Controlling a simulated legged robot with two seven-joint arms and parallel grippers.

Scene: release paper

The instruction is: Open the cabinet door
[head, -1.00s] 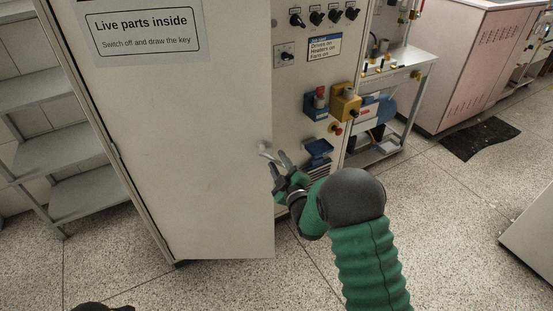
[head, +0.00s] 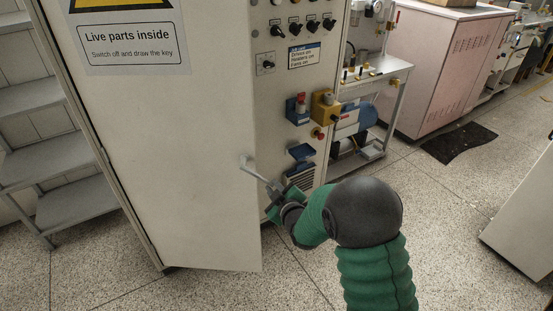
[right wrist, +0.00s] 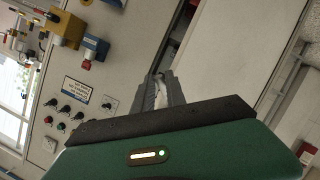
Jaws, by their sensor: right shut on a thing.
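The tall off-white cabinet door (head: 190,165) fills the left-centre of the head view and carries a "Live parts inside" sign (head: 128,42). A pale lever handle (head: 254,169) sits near its right edge and slants down and right to my right gripper (head: 277,190). My right gripper is shut on the handle's end. In the right wrist view, the gripper's grey fingers (right wrist: 158,93) close around the handle, mostly hidden between them. The door (right wrist: 233,60) shows there too, with a narrow dark strip along its edge. My left gripper is not in view.
A panel with knobs (head: 300,27), a yellow box (head: 325,106) and a blue bracket (head: 301,152) stands right of the door. Grey shelves (head: 45,150) stand left. A metal trolley (head: 375,75) is behind. The speckled floor before the door looks clear.

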